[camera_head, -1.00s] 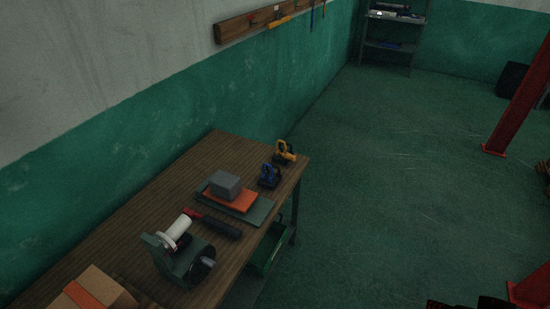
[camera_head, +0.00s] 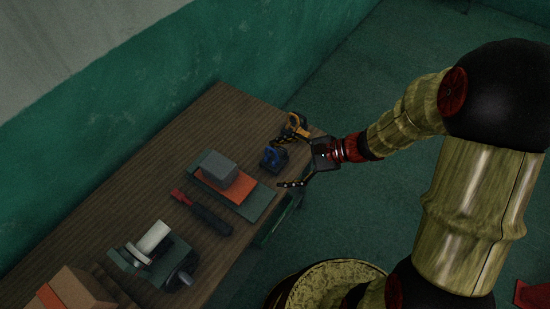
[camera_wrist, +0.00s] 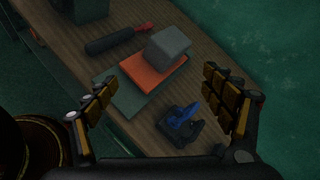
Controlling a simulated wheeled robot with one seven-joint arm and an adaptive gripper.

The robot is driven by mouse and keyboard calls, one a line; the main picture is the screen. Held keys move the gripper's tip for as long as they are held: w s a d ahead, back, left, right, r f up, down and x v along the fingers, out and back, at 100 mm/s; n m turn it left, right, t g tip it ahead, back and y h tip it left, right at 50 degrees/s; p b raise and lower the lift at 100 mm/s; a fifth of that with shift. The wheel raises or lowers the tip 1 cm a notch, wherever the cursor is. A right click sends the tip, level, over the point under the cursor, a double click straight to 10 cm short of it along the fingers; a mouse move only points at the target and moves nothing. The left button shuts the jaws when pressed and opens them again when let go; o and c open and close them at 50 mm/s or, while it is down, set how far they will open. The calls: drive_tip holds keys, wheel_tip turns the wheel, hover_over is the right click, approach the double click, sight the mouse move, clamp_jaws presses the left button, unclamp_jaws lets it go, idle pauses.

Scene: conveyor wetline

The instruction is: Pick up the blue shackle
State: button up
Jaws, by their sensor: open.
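The blue shackle (camera_head: 274,157) sits on the wooden workbench (camera_head: 130,185) near its far right end. It also shows in the wrist view (camera_wrist: 181,122), upright on the wood, between the fingers but beyond them. My gripper (camera_head: 291,160) is open and empty. It comes in from the right, with its fingers on either side of the shackle in the head view. In the wrist view my gripper (camera_wrist: 165,100) has its fingers spread wide, with a clear gap between them and the shackle.
A yellow shackle (camera_head: 297,124) stands just behind the blue one, close to my upper finger. A grey block (camera_head: 218,168) rests on an orange pad (camera_head: 240,187) over a green board (camera_head: 262,202). A red-and-black tool (camera_head: 208,216), a clamp-like device (camera_head: 150,250) and a cardboard box (camera_head: 70,292) lie nearer.

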drive_tip(key=shift+o, duration=0.2)
drive_tip(key=w+d+f+m+t, duration=0.1)
drive_tip(key=w+f+m+t, duration=0.1)
drive_tip(key=w+f+m, duration=0.3)
drive_tip(key=shift+d+f+t+y+p, duration=0.3)
drive_tip(key=shift+f+t+p, duration=0.1)
drive_tip(key=shift+f, duration=0.1)
drive_tip(key=m+t+h, duration=0.1)
drive_tip(key=m+t, duration=0.2)
drive_tip(key=m, duration=0.3)
approach(271, 158)
drive_tip(key=shift+w+d+f+p, duration=0.15)
drive_tip(key=shift+w+f+p, duration=0.05)
drive_tip(key=shift+f+p, duration=0.1)
drive_tip(key=shift+w+f, duration=0.1)
drive_tip(key=shift+f, duration=0.1)
drive_tip(key=shift+h, duration=0.3)
drive_tip(key=b+x, duration=0.2)
drive_tip(key=x, duration=0.4)
drive_tip(key=shift+w+a+f, duration=0.1)
drive_tip(key=shift+a, duration=0.3)
drive_tip(key=shift+w+a+f, duration=0.1)
drive_tip(key=shift+w+a, duration=0.1)
drive_tip(key=shift+w, duration=0.05)
drive_tip(key=shift+c, duration=1.1)
drive_tip(key=c, duration=1.4)
drive_tip(key=shift+c, duration=0.2)
